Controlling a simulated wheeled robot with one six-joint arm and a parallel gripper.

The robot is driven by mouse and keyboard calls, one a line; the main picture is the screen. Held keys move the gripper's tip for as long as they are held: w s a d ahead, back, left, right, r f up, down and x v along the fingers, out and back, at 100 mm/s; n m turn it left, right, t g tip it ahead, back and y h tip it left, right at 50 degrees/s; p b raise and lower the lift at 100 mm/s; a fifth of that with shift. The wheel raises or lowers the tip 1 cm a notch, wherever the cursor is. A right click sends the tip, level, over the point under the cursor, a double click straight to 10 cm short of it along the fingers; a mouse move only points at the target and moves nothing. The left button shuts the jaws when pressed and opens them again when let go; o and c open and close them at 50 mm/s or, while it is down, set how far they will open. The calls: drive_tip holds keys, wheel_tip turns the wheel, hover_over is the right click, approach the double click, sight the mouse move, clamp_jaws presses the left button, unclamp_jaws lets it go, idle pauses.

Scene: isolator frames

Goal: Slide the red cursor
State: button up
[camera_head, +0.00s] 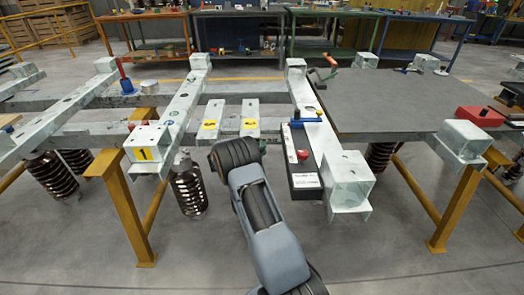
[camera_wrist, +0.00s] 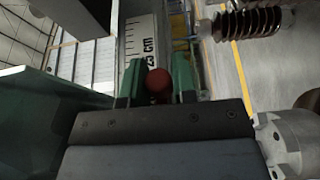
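In the wrist view, a round dark red knob, the red cursor (camera_wrist: 159,83), sits between the two green fingers of my gripper (camera_wrist: 158,88). The fingers stand close against it on both sides, with no clear gap. Just beyond it is a white scale (camera_wrist: 139,43) with black marks and figures.
A grey plate (camera_head: 400,100) covers the frame at right. Brown ribbed insulators (camera_head: 188,190) hang below.

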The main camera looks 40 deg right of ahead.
drive_tip(key=o, duration=0.4)
drive_tip(key=shift+d, duration=0.1)
drive_tip(key=p+v, duration=0.1)
drive_tip(key=v, duration=1.2)
drive_tip(key=shift+a, duration=0.4)
